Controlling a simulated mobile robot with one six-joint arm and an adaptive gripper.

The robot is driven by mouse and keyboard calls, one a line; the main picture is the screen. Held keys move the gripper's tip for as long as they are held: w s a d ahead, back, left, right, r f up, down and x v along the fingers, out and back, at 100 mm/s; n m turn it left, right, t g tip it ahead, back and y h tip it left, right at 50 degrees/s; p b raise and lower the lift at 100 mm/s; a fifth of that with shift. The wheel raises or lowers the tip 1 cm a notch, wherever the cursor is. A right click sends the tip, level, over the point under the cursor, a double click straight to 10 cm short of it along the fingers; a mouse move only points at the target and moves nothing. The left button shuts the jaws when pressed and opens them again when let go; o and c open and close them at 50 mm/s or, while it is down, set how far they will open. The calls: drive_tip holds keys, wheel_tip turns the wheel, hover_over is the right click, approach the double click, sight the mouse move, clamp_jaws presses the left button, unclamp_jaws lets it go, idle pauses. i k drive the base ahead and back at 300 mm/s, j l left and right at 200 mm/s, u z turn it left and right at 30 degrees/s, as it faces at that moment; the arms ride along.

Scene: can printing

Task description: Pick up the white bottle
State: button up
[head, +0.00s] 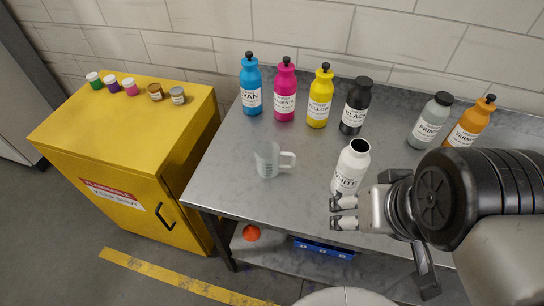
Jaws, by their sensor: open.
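The white bottle (352,164), labelled WHITE, stands upright on the grey metal table (222,172) near its front edge. Its top looks dark and open, with no cap like the other bottles have. My gripper (335,213) is open, at the table's front edge, just in front of the bottle and below it in the picture. Its fingers point left and overlap the bottle's lower part in the view. I cannot tell whether they touch it. The bottle's base is partly hidden by my gripper.
A clear measuring jug (268,160) stands left of the white bottle. Cyan (251,87), magenta (285,92), yellow (320,98) and black (355,108) bottles stand behind. Primer (430,122) and varnish (470,124) bottles stand right. A yellow cabinet (125,150) with small jars stands left.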

sight(355, 161)
drive_tip(key=j+z, duration=0.35)
drive_tip(key=k+j+z, duration=0.2)
drive_tip(key=j+z, duration=0.15)
drive_tip(key=k+j+z, duration=0.15)
drive_tip(key=j+z, duration=0.2)
drive_tip(key=j, duration=0.15)
